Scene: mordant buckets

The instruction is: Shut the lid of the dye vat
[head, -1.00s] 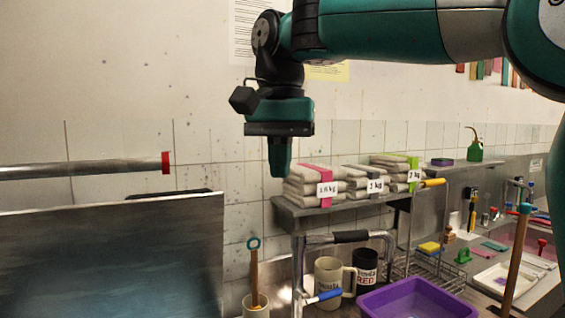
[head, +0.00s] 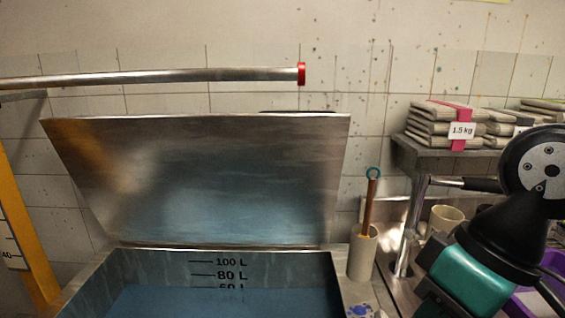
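The dye vat (head: 130,268) stands at the lower left in the head view, with blue liquid inside and litre marks on its inner back wall. Its metal lid (head: 205,180) stands raised and leans back behind the opening, hinged along the vat's back edge. My arm's black and teal wrist part shows at the lower right, to the right of the vat and apart from the lid. My gripper's fingers are out of the frame.
A metal pipe with a red end (head: 301,73) runs above the lid. A holder with a wooden-handled tool (head: 362,255) stands just right of the vat. A shelf (head: 440,153) with folded cloth stacks (head: 435,125) is at the right. A yellow post (head: 22,235) stands at the left.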

